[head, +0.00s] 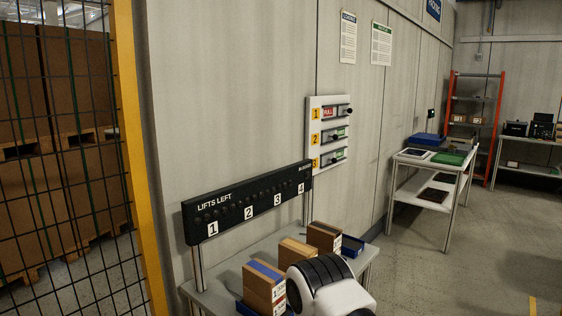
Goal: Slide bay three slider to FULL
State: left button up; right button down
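A white slider panel (312,128) is fixed to the wall in the middle of the head view, with three numbered rows. Neither gripper is visible.
A black LIFTS LEFT sign (262,194) stands on a bench (233,260) below the panel, with boxes (264,283) on it. A white and black rounded body blocks part of the bench. A cart (428,194) stands right; floor between is clear.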

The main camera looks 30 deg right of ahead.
aim_at(327, 159)
jog(key=i+l+u, duration=0.15)
jog(key=l, duration=0.65)
jog(key=i+l+u, duration=0.15)
jog(key=l, duration=0.65)
jog(key=i+l+u, duration=0.2)
jog(key=l, duration=0.6)
jog(key=i+l+u, duration=0.15)
jog(key=l, duration=0.7)
